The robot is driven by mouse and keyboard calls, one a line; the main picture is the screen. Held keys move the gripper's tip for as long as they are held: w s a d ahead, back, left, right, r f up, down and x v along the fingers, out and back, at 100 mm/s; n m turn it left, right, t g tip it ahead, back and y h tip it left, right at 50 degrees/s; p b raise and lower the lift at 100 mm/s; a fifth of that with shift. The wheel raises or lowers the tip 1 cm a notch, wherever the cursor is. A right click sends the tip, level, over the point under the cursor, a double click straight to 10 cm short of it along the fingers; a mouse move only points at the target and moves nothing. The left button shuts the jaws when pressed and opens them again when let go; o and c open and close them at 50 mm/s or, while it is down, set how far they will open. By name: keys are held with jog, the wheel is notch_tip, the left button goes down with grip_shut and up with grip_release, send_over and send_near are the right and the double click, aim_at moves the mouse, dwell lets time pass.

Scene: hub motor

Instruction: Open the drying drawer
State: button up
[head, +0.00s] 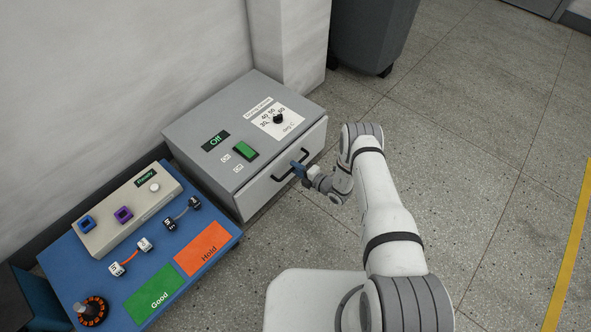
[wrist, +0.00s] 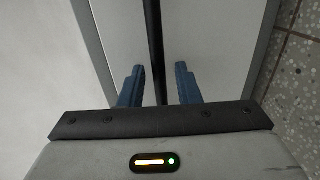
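The drying drawer (head: 262,180) is the pale front of a grey drying cabinet (head: 193,128), and it sits flush in the cabinet. Its black bar handle (head: 282,177) is in front of the drawer face. My gripper (head: 298,167) is at the right part of the handle in the head view. In the wrist view the handle (wrist: 153,45) runs between the two blue fingers of my gripper (wrist: 160,86). A gap shows on each side of the bar, so the fingers are open around it. The drawer's inside is hidden.
The cabinet top has a green switch (head: 245,151), an "Off" display (head: 215,141) and a dial (head: 278,118). A blue bench (head: 75,270) with Good and Hold pads stands at left. A dark bin (head: 370,35) is behind. Floor in front and right is clear.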

jog(key=shift+w+a+f, duration=0.15)
jog(key=shift+w+a, duration=0.25)
jog(key=shift+a, duration=0.2)
grip_shut()
